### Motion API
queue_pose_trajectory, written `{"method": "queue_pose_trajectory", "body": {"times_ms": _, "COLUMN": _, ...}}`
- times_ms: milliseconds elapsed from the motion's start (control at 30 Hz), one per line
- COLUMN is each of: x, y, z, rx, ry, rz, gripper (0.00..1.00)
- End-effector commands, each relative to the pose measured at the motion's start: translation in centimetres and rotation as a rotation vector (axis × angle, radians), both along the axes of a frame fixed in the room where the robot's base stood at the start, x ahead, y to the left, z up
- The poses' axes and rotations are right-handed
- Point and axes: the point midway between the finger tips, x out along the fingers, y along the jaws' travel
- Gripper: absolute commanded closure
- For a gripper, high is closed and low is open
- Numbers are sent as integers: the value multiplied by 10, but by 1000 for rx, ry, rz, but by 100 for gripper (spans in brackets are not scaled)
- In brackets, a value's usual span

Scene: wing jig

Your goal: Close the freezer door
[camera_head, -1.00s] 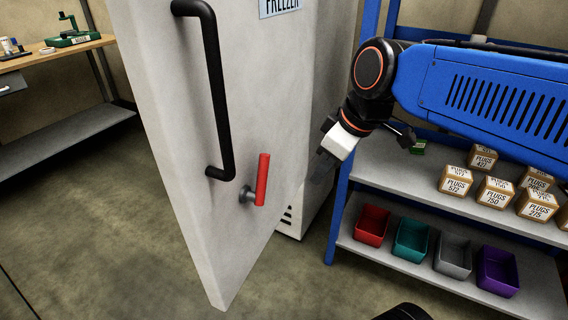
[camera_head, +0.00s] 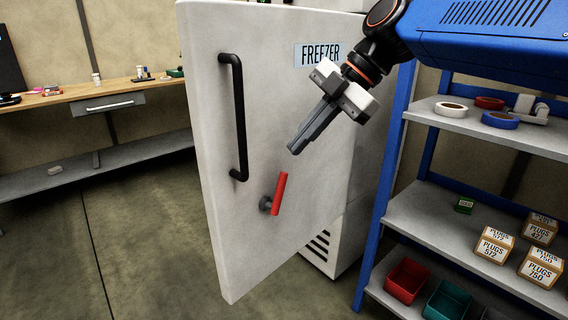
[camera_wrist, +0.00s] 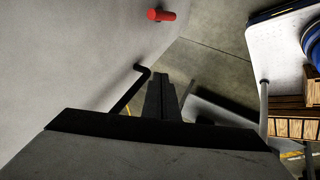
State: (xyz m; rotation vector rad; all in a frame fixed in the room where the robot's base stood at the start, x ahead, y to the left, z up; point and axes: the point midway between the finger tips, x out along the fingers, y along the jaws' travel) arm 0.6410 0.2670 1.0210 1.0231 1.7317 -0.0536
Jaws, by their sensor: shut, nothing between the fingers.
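The white freezer door (camera_head: 215,120) stands open at an angle in the head view, its near edge toward me. It carries a long black handle (camera_head: 239,120), a red latch lever (camera_head: 279,194) and a blue "FREEZER" label (camera_head: 318,53). The freezer body (camera_head: 340,232) shows behind it with a dark vent low down. My gripper (camera_head: 293,150) is shut and empty, in front of the door's face, above and right of the red lever. In the wrist view my gripper fingers (camera_wrist: 162,98) are seen near the black handle (camera_wrist: 130,90), with the red lever (camera_wrist: 160,15) above. Contact with the door cannot be told.
A blue-framed shelf (camera_head: 384,190) with tape rolls, boxes and bins stands close on the right. A wooden workbench (camera_head: 110,95) stands at the left back. The floor (camera_head: 120,240) left of the door is clear.

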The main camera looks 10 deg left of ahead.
Motion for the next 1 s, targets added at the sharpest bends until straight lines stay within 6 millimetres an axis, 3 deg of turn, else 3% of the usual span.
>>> {"method": "queue_pose_trajectory", "body": {"times_ms": 600, "x": -7, "y": 57, "z": -79, "rx": -3, "ry": 2, "rz": -1, "gripper": 100}}
{"method": "queue_pose_trajectory", "body": {"times_ms": 1000, "x": 15, "y": 89, "z": -78, "rx": -2, "ry": 1, "rz": -3, "gripper": 100}}
